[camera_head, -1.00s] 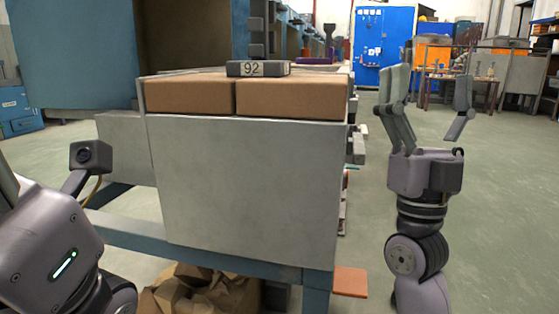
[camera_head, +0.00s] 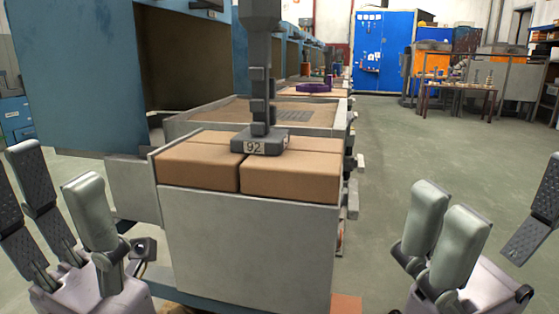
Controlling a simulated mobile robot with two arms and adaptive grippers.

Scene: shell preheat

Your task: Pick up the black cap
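A dark grey piece marked 92 (camera_head: 259,141), with a tall notched upright (camera_head: 261,65), stands on tan blocks. It is the only dark cap-like thing I can make out, and its top is cut off by the picture's upper edge. My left gripper (camera_head: 54,168) is at the lower left, fingers up and spread, open and empty. My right gripper (camera_head: 498,185) is at the lower right, also fingers up, open and empty. Both are well apart from the dark piece, one on each side of it.
The tan blocks (camera_head: 290,176) lie in a grey box (camera_head: 245,250) in front of me. A blue cabinet (camera_head: 80,75) with an open dark front stands at the left. Behind the box is a tray (camera_head: 205,117). Open floor (camera_head: 400,150) lies at the right.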

